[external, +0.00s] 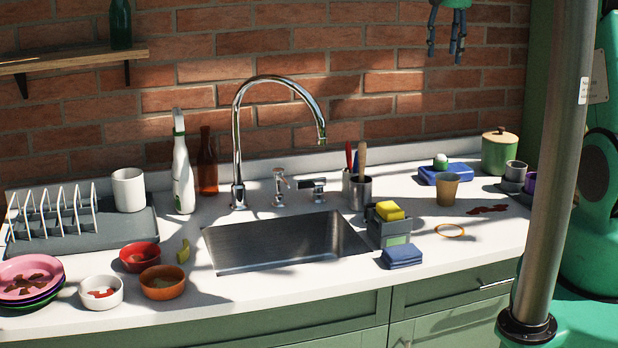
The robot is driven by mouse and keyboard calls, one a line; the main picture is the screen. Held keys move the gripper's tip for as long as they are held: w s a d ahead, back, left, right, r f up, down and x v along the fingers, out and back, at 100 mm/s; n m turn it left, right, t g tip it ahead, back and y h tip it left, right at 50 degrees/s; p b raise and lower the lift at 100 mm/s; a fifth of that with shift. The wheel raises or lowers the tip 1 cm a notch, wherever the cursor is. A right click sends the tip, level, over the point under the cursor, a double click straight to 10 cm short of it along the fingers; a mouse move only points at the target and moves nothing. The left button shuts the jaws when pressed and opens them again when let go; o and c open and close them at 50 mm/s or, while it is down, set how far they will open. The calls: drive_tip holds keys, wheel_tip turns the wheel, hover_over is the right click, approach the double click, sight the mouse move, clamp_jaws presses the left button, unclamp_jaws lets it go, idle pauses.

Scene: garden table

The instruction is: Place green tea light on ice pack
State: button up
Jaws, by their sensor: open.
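A small green tea light (440,161) with a pale top shows at the back right of the counter. It appears to rest upright on a flat blue block (458,174), which looks like the ice pack. My gripper (446,50) hangs at the top of the external view, in front of the brick wall in the picture. Its dark fingers point down and are apart, with nothing between them. It is well above the tea light and not touching it.
A tan cup (447,189) stands just in front of the blue block. A green lidded canister (500,152) and small cups (514,174) are to the right. An orange ring (449,230), a sponge caddy (388,228) and a folded blue cloth (402,257) lie nearer the sink (285,240).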

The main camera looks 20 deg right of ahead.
drive_tip(key=s+a+r+n+t, duration=0.1)
drive_tip(key=s+a+r, duration=0.3)
drive_tip(key=s+r, duration=0.65)
drive_tip(key=s+a+n+t, duration=0.1)
drive_tip(key=s+a, duration=0.2)
drive_tip(key=s, duration=1.4)
drive_tip(key=s+a+f+n+t, duration=0.1)
drive_tip(key=s+a, duration=0.3)
drive_tip(key=s, duration=1.3)
drive_tip(key=shift+f+n+t, duration=0.2)
drive_tip(key=shift+n+t, duration=0.2)
drive_tip(key=shift+n, duration=0.1)
drive_tip(key=shift+f, duration=0.1)
wheel_tip(320, 180, down, 11)
drive_tip(key=b, duration=1.1)
